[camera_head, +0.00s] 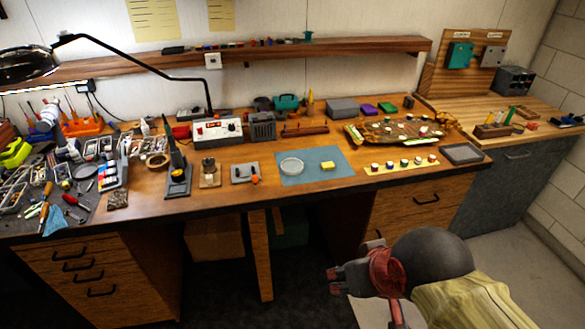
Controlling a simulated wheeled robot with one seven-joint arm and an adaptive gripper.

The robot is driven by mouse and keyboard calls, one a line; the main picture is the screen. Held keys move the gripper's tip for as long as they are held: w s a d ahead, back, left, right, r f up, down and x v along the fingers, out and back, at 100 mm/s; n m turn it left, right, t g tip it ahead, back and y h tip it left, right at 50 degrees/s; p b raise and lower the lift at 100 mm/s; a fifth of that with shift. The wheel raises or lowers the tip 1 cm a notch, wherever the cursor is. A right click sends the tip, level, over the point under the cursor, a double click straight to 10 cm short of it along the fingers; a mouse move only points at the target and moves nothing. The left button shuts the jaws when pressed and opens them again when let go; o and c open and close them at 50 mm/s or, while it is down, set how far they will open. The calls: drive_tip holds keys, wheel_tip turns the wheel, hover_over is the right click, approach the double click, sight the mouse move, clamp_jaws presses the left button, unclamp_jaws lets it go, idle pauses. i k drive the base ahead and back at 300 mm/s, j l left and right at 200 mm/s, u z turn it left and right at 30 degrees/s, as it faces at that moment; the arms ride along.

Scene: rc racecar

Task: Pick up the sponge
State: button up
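A small yellow block (328,165), which looks like the sponge, lies on the blue mat (309,175) on the workbench. It sits to the right of a round whitish dish (292,167), apart from it. My gripper (334,280) is in front of the bench at the lower right, below the bench top and well away from the yellow block. It points left and its fingers look dark. Their gap is too small to make out, and I see nothing clearly held. Nothing covers the yellow block.
A soldering iron stand (178,175) and small holders stand left of the mat. A black lamp (150,68) arches over the left side. Drawers (422,205) form the bench front.

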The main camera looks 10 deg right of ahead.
sight(328, 166)
drive_tip(key=i+l+u, duration=0.7)
drive_tip(key=i+l, duration=0.15)
drive_tip(key=i+l+u, duration=0.35)
drive_tip(key=l, duration=0.25)
